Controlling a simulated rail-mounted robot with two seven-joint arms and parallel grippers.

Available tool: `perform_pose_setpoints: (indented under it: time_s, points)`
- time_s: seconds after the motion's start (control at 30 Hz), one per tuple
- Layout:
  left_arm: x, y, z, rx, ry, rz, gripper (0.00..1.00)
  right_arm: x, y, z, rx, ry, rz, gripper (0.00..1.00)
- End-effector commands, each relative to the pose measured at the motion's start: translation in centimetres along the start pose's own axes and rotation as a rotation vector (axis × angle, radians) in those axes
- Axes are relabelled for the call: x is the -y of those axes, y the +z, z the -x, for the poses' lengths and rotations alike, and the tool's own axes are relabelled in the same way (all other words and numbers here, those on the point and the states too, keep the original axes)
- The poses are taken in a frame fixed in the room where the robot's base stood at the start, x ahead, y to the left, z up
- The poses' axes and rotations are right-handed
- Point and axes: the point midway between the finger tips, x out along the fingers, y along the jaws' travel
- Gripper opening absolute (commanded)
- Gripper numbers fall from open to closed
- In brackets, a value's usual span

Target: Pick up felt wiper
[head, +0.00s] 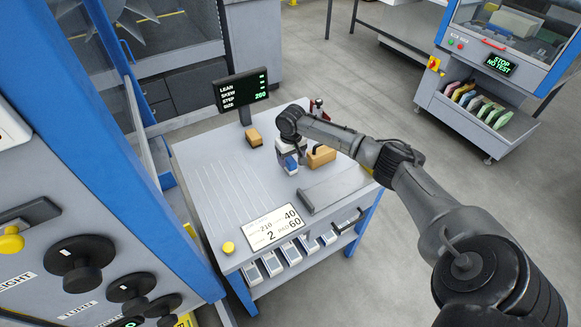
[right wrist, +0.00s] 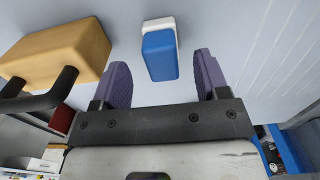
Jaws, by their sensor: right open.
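The felt wiper, a blue block on a white base, sits on the grey table top in the right wrist view (right wrist: 160,55). In the head view the wiper (head: 291,165) is partly hidden by my right gripper (head: 289,152). My right gripper is open, with its purple fingers on either side of the wiper in the right wrist view (right wrist: 160,62). Gaps show between the fingers and the wiper, and nothing is held. How high the fingers are above the table is hard to tell. My left gripper is not in view.
A wooden block with a black handle (head: 321,156) stands close to the right of the wiper. Another wooden block (head: 254,138) lies left, near the display (head: 241,90). A grey plate (head: 331,189) and a number card (head: 275,228) lie nearer. The lined left table top is clear.

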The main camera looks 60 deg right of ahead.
Motion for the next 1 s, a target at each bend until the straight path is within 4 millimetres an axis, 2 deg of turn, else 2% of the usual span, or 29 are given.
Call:
perform_pose_setpoints:
  time_s: [0.03,0.2,0.5,1.0]
  points:
    - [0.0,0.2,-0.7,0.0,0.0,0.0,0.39,0.1,-0.1,-1.1,0.001,0.0,0.0,0.68]
    - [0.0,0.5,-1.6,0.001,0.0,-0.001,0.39,0.2,-0.1,-3.2,0.001,0.001,0.0,0.68]
    - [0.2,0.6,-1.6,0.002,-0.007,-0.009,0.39,0.2,-0.1,-3.5,-0.001,0.001,0.001,0.67]
    - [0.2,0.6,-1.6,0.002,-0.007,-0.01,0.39,0.1,-0.1,-3.5,0.0,0.001,0.001,0.19]
